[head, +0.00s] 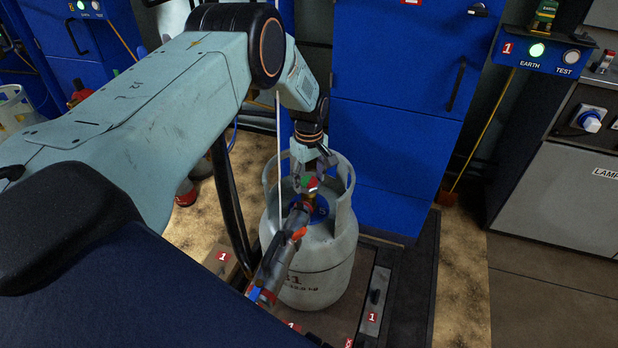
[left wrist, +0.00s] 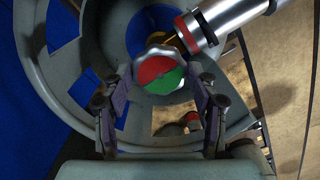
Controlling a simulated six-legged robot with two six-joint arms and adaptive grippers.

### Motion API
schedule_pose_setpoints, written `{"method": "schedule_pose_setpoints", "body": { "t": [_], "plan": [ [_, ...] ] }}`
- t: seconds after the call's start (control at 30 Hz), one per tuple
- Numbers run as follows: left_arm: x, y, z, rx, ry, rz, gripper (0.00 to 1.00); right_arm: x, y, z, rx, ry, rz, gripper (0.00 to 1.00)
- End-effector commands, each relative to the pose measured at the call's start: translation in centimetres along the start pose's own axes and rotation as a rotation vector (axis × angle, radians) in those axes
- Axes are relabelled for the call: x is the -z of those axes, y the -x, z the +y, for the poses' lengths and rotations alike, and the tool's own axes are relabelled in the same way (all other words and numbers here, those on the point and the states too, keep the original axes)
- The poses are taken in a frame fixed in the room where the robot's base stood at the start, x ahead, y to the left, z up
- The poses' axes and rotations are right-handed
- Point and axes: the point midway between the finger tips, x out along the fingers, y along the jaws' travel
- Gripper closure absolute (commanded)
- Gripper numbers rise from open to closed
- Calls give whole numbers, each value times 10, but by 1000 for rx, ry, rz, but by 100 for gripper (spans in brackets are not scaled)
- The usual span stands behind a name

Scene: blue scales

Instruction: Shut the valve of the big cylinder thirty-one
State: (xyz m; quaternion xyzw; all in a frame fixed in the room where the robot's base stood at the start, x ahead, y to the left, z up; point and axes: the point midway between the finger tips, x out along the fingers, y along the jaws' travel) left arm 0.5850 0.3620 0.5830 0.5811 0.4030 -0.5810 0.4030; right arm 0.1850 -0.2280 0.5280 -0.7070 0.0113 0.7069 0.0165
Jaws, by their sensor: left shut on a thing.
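The big grey cylinder (head: 325,262) stands upright in the middle of the head view. Its printed number is partly covered; a 1 can be read. On its top, inside the collar (head: 343,185), is the valve handwheel (head: 311,183), with a red and a green half on its face. The handwheel (left wrist: 162,75) also shows in the left wrist view. My left gripper (head: 312,178) reaches down into the collar and is shut on the handwheel, with a finger on either side (left wrist: 160,82).
A metal tube-like fitting (head: 275,262) with red and blue bands runs from the valve toward the front left. A blue cabinet (head: 390,140) stands behind the cylinder. At the right, a blue box (head: 553,56) has a lit green EARTH lamp.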

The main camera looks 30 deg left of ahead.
Motion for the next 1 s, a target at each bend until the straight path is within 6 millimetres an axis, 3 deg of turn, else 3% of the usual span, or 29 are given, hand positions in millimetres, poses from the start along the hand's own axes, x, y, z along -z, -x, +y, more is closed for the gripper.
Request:
{"method": "schedule_pose_setpoints", "body": {
  "t": [1.0],
  "plan": [
    [0, 0, 0, 0, -941, 0, 72, 0, -2, 0, 0, 0, 0, 30]
  ]
}}
